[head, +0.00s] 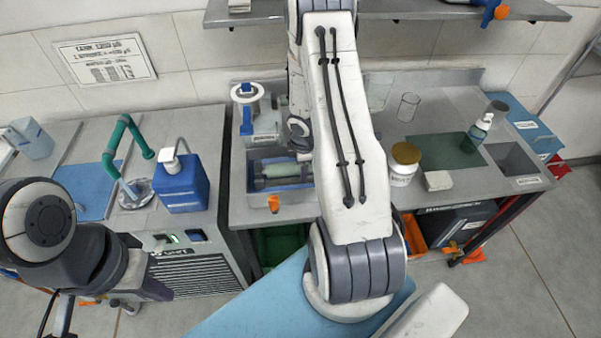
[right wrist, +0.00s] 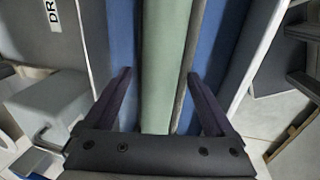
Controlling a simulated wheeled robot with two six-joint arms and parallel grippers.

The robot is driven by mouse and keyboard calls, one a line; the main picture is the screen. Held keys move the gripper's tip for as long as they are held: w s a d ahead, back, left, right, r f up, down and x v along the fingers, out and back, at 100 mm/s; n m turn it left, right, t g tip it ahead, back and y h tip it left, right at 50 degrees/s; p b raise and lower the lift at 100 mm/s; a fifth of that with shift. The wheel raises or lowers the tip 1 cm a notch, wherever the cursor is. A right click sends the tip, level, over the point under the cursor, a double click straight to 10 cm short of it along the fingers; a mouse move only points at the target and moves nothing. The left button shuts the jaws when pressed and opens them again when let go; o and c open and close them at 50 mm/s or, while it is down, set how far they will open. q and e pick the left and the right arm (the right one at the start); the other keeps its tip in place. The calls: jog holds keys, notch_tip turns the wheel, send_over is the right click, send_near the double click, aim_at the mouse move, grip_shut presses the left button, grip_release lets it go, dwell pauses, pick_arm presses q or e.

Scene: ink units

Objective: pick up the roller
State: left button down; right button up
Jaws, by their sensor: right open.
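The roller is a pale green cylinder (head: 283,170) lying in a dark trough with blue inner sides on the middle bench in the head view. My right arm partly covers its right end. In the right wrist view the roller (right wrist: 165,65) runs lengthwise between the fingers of my right gripper (right wrist: 158,74). That gripper is open, with one finger on each side and gaps to the roller. In the head view my right arm hides most of that gripper. My left gripper (head: 135,294) is at the lower left, away from the roller, and its jaws are unclear.
A blue bottle (head: 182,183) and a green pipe (head: 122,150) stand on the left bench. A white spool (head: 247,93) stands behind the trough. A gold-lidded jar (head: 403,165) and a white block (head: 438,181) are right of my arm.

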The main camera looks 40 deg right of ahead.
jog(key=shift+r, duration=0.1)
grip_shut()
jog(key=shift+r, duration=0.1)
